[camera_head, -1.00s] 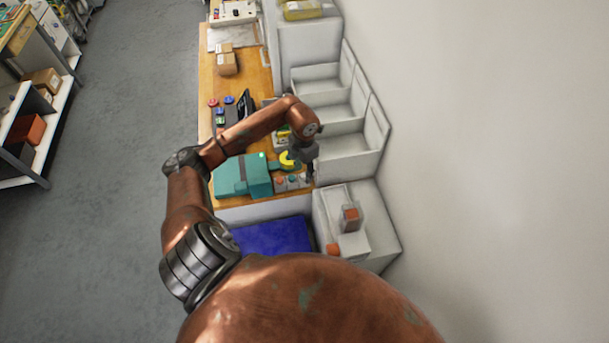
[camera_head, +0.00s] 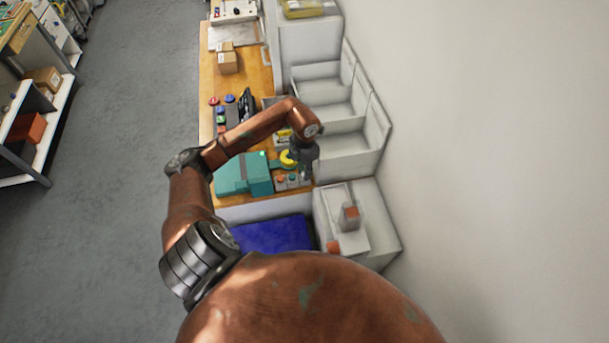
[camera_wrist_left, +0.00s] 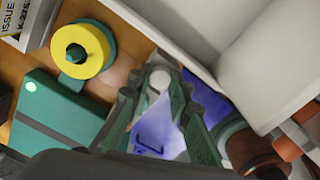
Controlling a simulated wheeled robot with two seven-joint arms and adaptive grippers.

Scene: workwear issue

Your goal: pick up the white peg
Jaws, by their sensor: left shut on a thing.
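The white peg (camera_wrist_left: 160,80) shows in the left wrist view as a small pale round end between my fingertips. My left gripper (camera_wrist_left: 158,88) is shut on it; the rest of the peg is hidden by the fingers. In the head view my left gripper (camera_head: 306,172) is above the near right corner of the wooden bench, and the peg cannot be made out there. My right gripper is not in view.
A teal machine with a yellow disc (camera_wrist_left: 82,48) stands close beside the gripper. Small grey button boxes (camera_head: 292,181) sit at the bench's near edge. White open bins (camera_head: 334,110) line the right side. A blue surface (camera_head: 272,235) lies below.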

